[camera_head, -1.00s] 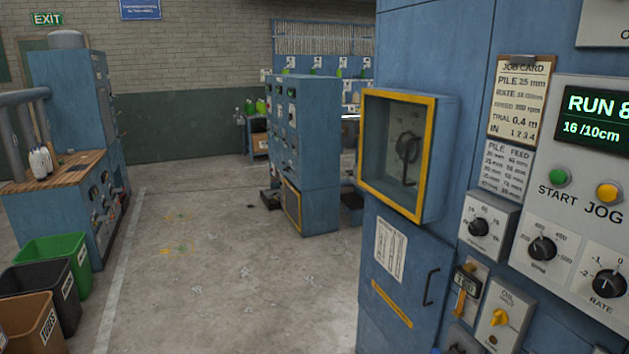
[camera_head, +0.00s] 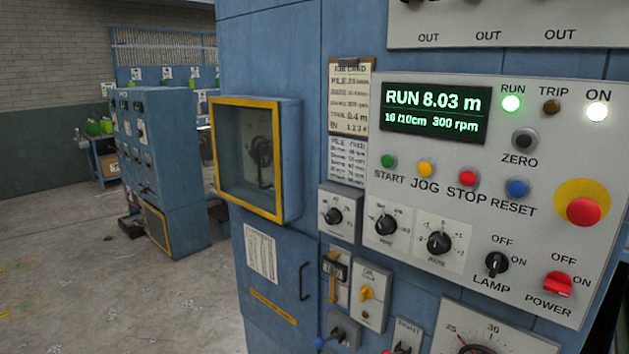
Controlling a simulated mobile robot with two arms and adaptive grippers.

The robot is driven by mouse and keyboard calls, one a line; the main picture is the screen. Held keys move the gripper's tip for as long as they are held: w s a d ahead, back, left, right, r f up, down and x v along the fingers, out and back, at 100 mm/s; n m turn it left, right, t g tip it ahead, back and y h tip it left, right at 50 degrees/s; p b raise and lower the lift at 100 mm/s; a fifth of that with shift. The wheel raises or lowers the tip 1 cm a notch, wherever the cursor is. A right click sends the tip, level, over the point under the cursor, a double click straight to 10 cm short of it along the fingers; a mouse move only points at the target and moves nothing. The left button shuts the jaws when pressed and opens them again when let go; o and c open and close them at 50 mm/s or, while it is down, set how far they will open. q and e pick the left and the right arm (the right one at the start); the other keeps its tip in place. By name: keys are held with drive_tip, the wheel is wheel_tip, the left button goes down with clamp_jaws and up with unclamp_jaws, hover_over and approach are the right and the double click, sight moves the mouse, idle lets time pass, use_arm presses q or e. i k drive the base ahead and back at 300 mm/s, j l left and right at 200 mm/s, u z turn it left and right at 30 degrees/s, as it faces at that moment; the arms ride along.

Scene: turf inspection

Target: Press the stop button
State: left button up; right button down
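The red stop button (camera_head: 467,178) sits on the light grey control panel (camera_head: 430,272), above the label STOP. It is in a row with the green start button (camera_head: 388,160), the yellow jog button (camera_head: 426,168) and the blue reset button (camera_head: 517,188). The display (camera_head: 434,115) reads RUN 8.03 m, 16 /10cm, 300 rpm. The RUN lamp (camera_head: 511,103) glows green and the ON lamp (camera_head: 597,112) glows white. The TRIP lamp (camera_head: 552,107) is dark. Neither of my grippers is in view.
A large red mushroom button (camera_head: 583,211) on a yellow disc is right of the row. Knobs and a red power switch (camera_head: 558,284) lie below. A yellow-framed box (camera_head: 280,160) juts out left of the panel. Open concrete floor (camera_head: 60,270) lies at the left.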

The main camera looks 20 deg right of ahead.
sight(468, 178)
drive_tip(key=z, duration=1.6)
